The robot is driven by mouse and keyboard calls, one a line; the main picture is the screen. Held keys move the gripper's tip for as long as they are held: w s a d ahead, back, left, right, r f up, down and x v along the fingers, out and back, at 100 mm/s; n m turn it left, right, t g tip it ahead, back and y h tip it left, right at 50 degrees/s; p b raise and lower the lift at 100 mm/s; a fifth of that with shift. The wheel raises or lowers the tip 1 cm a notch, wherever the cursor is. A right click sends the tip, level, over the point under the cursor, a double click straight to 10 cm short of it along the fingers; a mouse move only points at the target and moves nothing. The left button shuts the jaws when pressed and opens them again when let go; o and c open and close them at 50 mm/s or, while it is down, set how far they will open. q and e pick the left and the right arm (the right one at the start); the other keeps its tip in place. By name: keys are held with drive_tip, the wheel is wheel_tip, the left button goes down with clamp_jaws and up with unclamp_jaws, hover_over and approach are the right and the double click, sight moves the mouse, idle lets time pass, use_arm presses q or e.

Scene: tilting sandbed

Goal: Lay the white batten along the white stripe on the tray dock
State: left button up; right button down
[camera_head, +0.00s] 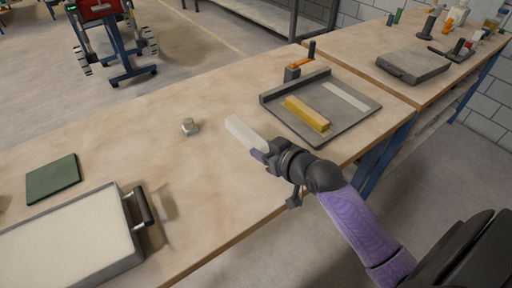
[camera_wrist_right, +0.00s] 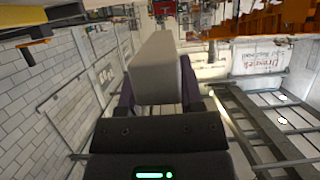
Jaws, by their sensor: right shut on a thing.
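The white batten (camera_head: 244,133) is in my right gripper (camera_head: 262,155), which is shut on one end of it. It is held near the wooden table's middle, left of the tray dock; its height above the table is hard to tell. The batten (camera_wrist_right: 158,62) also shows between the fingers in the right wrist view. The tray dock (camera_head: 295,128) is a flat grey tray with a raised back-left edge. A yellow batten (camera_head: 307,114) lies on it. The white stripe (camera_head: 346,96) on the dock, right of the yellow batten, is bare. My left gripper is not in view.
A sand tray (camera_head: 128,205) with a dark handle stands at the front left, beside a green pad (camera_head: 53,178). A second table (camera_head: 369,52) stands beyond.

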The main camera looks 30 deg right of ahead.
drive_tip(key=shift+r, duration=0.55)
drive_tip(key=shift+a+r, duration=0.1)
drive_tip(key=s+a+r+n+g+y, duration=0.5)
drive_tip(key=s+a+r+n+y, duration=0.35)
drive_tip(key=a+n+y, duration=0.2)
drive_tip(key=w+d+f+m+t+h, duration=0.1)
drive_tip(key=w+d+f+m+h, duration=0.1)
drive_tip(key=d+f+m+h, duration=0.1)
drive_tip(key=w+d+f+m+t+h, duration=0.2)
drive_tip(key=w+d+f+m+h, duration=0.1)
drive_tip(key=d+m+h, duration=0.1)
drive_tip(key=w+d+f+m+t+h, duration=0.2)
drive_tip(key=w+d+f+m+h, duration=0.1)
drive_tip(key=shift+w+d, duration=0.25)
drive_tip(key=shift+d, duration=0.05)
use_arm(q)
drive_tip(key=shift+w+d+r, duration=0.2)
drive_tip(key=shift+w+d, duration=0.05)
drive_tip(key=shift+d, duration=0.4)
use_arm(e)
drive_tip(key=shift+d+m+h, duration=0.1)
drive_tip(key=shift+m+h, duration=0.15)
